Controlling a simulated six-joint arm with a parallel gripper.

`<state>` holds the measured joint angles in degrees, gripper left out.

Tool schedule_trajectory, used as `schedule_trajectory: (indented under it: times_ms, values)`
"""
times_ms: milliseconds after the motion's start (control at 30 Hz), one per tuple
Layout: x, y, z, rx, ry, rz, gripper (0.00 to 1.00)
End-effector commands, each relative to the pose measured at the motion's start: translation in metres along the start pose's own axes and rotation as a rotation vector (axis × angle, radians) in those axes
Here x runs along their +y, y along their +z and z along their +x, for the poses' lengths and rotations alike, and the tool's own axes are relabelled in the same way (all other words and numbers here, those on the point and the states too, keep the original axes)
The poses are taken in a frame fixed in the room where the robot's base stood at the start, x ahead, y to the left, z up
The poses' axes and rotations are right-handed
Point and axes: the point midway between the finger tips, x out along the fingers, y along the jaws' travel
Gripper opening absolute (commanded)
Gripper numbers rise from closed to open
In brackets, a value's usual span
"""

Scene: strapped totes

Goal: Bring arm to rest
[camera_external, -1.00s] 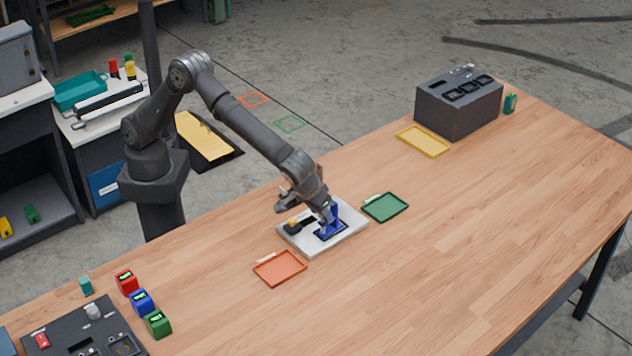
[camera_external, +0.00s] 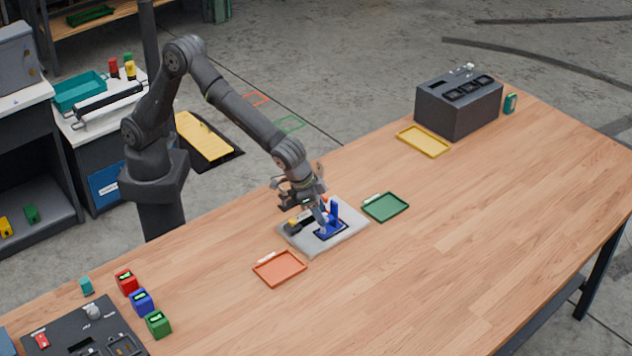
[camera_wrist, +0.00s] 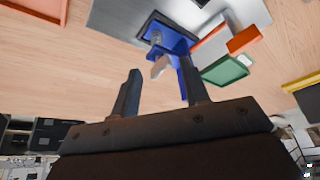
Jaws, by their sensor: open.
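My gripper (camera_external: 318,210) is above the white board (camera_external: 352,236) near the middle of the table, its fingers close to a blue stand (camera_external: 334,214) on that board. In the wrist view the two dark fingers of my gripper (camera_wrist: 160,85) are spread apart with no object clasped between them. The blue stand also shows in the wrist view (camera_wrist: 165,38), beyond the fingertips, with a small pale piece at it. Whether a finger touches the stand cannot be told.
An orange tray (camera_external: 280,269) and a green tray (camera_external: 385,207) flank the board. A yellow tray (camera_external: 423,141) and a dark grey box (camera_external: 450,108) are at the back right. Red, blue (camera_external: 142,302) and green blocks sit at the front left.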

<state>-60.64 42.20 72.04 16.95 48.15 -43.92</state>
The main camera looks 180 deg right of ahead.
Motion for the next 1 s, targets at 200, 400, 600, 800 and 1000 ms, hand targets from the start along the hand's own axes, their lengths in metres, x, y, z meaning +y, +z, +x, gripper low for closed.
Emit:
schedule_trajectory:
  times_ms: [200,400,600,800,1000]
  values:
    - [-0.002,0.0,0.0,-0.002,0.05,0.119,0.42]
    - [-0.003,0.0,0.0,-0.001,0.094,0.225,0.42]
    - [-0.003,-0.001,-0.006,0.003,0.126,0.298,0.42]
    - [-0.005,-0.001,-0.023,0.001,0.124,0.296,0.42]
    - [-0.006,-0.001,-0.026,-0.001,0.123,0.295,0.42]
